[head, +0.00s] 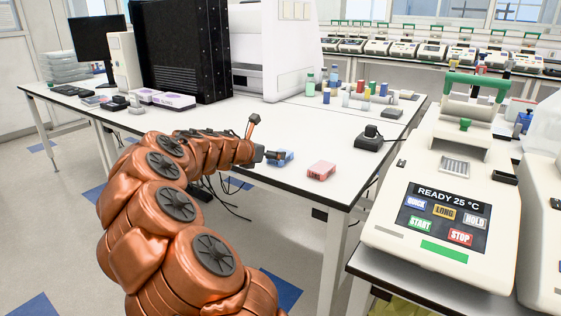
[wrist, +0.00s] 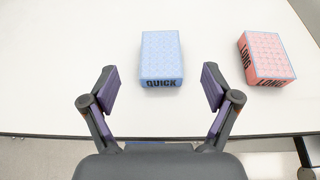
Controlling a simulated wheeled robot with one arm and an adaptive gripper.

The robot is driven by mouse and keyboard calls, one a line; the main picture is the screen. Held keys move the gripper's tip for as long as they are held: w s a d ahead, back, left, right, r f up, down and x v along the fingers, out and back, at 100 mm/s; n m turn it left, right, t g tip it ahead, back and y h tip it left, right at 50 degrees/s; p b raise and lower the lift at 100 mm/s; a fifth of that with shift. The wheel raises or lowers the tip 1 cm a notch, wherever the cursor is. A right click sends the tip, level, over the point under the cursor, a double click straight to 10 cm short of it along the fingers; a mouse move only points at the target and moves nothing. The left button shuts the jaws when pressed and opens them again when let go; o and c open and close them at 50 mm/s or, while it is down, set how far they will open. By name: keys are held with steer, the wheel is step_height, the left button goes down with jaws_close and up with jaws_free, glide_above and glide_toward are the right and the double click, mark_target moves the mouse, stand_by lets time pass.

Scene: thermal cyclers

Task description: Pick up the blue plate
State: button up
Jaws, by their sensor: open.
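The blue plate (wrist: 161,55) lies on the white table, with the word QUICK on its near side. In the wrist view it sits centred, just beyond the gap between my fingertips. In the head view the blue plate (head: 285,156) is partly hidden by my gripper (head: 266,138), which is at the table's near edge. In the wrist view my gripper (wrist: 160,90) is open and empty, its two purple-padded fingers spread wider than the plate. No contact with the plate shows.
A red plate (head: 321,170) marked LONG lies to the right of the blue one. A black device (head: 370,138) stands farther right. Bottles and coloured tubes (head: 360,92) stand behind. A thermal cycler (head: 445,205) reading READY 25 °C is on the right bench. Table around the blue plate is clear.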

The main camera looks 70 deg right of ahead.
mark_target(289, 155)
steer(key=shift+x, duration=1.05)
steer(key=shift+f+x, duration=0.25)
steer(key=shift+x, duration=1.6)
steer(key=shift+s+d+f, duration=0.2)
steer(key=shift+d+f, duration=0.05)
steer(key=shift+d, duration=0.4)
steer(key=c, duration=1.2)
steer(key=shift+c, duration=0.2)
